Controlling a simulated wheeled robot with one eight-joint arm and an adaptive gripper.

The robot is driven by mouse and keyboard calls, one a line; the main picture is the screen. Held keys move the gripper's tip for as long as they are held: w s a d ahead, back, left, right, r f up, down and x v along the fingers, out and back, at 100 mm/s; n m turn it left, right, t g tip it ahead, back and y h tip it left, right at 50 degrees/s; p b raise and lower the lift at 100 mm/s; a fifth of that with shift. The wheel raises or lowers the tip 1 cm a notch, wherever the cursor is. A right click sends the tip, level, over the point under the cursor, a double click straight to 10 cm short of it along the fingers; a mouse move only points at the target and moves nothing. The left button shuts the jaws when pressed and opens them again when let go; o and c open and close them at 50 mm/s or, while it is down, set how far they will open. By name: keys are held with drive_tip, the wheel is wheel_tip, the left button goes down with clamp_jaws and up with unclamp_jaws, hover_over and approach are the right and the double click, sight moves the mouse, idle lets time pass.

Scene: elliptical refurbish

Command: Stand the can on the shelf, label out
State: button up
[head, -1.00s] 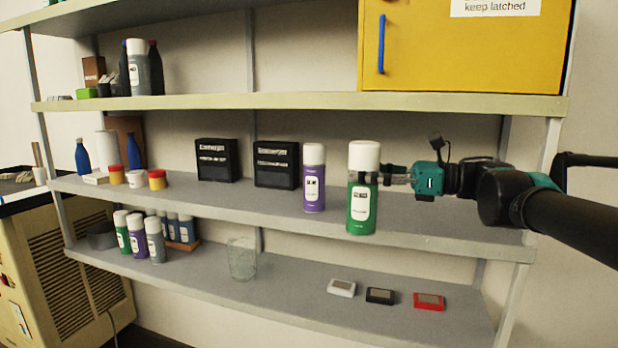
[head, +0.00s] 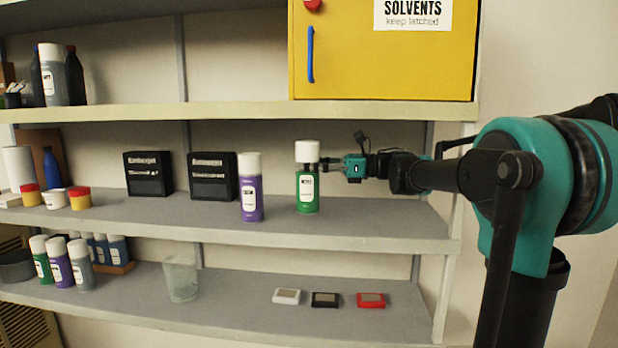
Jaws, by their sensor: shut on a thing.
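The green can (head: 308,199) with a white cap and a white label is upright at the middle shelf (head: 380,223), right of the purple can (head: 251,208). Its label faces out toward the camera. My gripper (head: 326,168) reaches in from the right and is shut on the can's upper part, just below the cap. The can's base appears at or very near the shelf surface; I cannot tell whether it touches. The fingers' far sides are hidden.
Two black boxes (head: 149,174) stand behind and left. A yellow solvents cabinet (head: 380,50) sits on the shelf above. Below are a glass beaker (head: 181,278) and three small devices (head: 324,300). The middle shelf is clear right of the green can.

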sight(310, 176)
drive_tip(key=shift+w+f, duration=0.2)
drive_tip(key=shift+f, duration=0.7)
drive_tip(key=shift+w+f, duration=0.2)
drive_tip(key=shift+f, duration=0.8)
drive_tip(key=o, duration=1.7)
drive_tip(key=shift+d, duration=0.2)
drive_tip(key=shift+s+d, duration=0.15)
drive_tip(key=shift+d, duration=3.45)
